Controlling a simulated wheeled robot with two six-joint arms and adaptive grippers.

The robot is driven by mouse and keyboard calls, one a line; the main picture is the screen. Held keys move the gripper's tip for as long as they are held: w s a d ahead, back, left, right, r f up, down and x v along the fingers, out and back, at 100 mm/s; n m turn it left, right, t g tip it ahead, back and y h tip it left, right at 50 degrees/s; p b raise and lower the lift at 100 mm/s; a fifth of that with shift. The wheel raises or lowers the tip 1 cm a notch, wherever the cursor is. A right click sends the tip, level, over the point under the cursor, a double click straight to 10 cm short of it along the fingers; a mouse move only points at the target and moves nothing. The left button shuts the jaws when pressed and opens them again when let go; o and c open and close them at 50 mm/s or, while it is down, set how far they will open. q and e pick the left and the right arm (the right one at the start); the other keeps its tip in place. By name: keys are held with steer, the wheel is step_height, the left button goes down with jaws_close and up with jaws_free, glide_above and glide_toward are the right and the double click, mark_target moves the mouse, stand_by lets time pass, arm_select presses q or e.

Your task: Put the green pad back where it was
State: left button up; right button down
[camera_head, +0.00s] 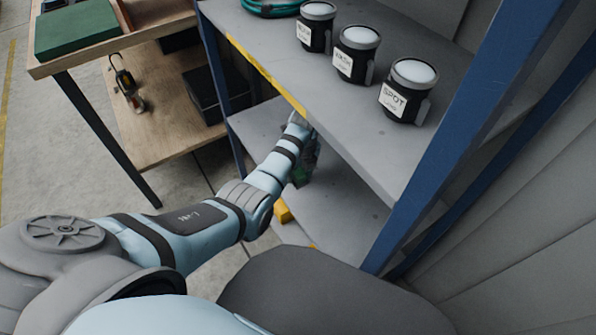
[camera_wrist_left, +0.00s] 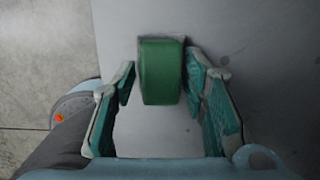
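A green block-like thing (camera_wrist_left: 161,72), which looks like the green pad, is on a grey surface in the left wrist view. My left gripper (camera_wrist_left: 158,84) has its teal-lined fingers spread on both sides of it. A gap shows at the left finger; the right finger is close to its side, and I cannot tell whether it touches. In the head view my left arm reaches down to the lower shelf, and the gripper (camera_head: 304,168) is mostly hidden behind the wrist and under the upper shelf. My right gripper is not in view.
The upper shelf (camera_head: 370,130) has a yellow-edged front and carries three labelled dark canisters (camera_head: 407,90) and a coiled teal hose (camera_head: 270,6). Blue posts (camera_head: 470,130) flank the shelves. A wooden table (camera_head: 160,100) at upper left holds a flat green slab (camera_head: 75,30).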

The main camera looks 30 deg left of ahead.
mark_target(300, 174)
arm_select(q)
steer(key=r+p, duration=0.1)
steer(key=r, duration=0.1)
steer(key=r+p, duration=0.1)
steer(key=r, duration=0.2)
steer(key=d+r+p, duration=0.1)
steer(key=r+p, duration=0.1)
steer(key=shift+s+r, duration=0.25)
steer(key=shift+r, duration=0.15)
steer(key=shift+f, duration=0.1)
